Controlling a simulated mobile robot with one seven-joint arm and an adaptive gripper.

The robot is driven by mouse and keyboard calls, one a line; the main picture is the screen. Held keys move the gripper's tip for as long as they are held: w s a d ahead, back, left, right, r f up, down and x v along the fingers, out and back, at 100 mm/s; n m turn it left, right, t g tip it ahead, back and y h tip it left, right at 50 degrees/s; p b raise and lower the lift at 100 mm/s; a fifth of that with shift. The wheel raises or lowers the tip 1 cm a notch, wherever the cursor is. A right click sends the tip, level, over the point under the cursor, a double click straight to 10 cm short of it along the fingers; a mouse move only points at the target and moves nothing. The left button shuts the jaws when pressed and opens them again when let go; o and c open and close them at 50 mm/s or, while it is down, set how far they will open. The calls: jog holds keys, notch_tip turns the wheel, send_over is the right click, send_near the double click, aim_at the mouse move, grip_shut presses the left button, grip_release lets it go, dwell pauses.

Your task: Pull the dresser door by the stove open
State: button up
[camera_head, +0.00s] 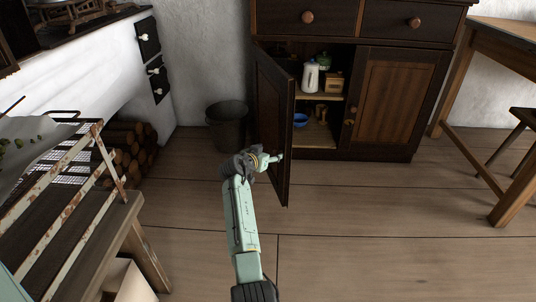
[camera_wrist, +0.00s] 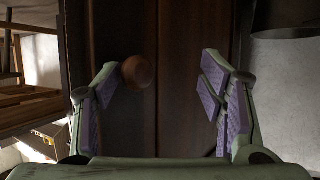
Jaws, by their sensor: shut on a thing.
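The dark dresser door (camera_head: 272,125) on the dresser's left side stands open, swung out toward me. Its round wooden knob (camera_wrist: 138,73) shows in the wrist view, at the left finger's tip. My gripper (camera_head: 270,158) is at the outer face of this door, near its free edge. In the wrist view my gripper (camera_wrist: 165,85) has its purple-padded fingers well apart, with the door's dark wood between and beyond them. The dresser (camera_head: 361,39) has a second door (camera_head: 393,100), which is shut.
A dark bucket (camera_head: 228,128) stands left of the open door. The white stove (camera_head: 95,75) and stacked logs (camera_head: 130,150) are farther left. A slatted rack on a bench (camera_head: 100,225) is at the near left. A wooden table (camera_head: 510,50) stands right. The floor (camera_head: 370,215) before the dresser is clear.

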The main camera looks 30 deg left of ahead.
jog(key=shift+a+r, duration=0.15)
jog(key=shift+r, duration=0.3)
notch_tip(320, 180, up, 9)
jog(key=shift+d, duration=0.25)
jog(key=shift+r, duration=0.1)
jog(key=shift+c, duration=0.4)
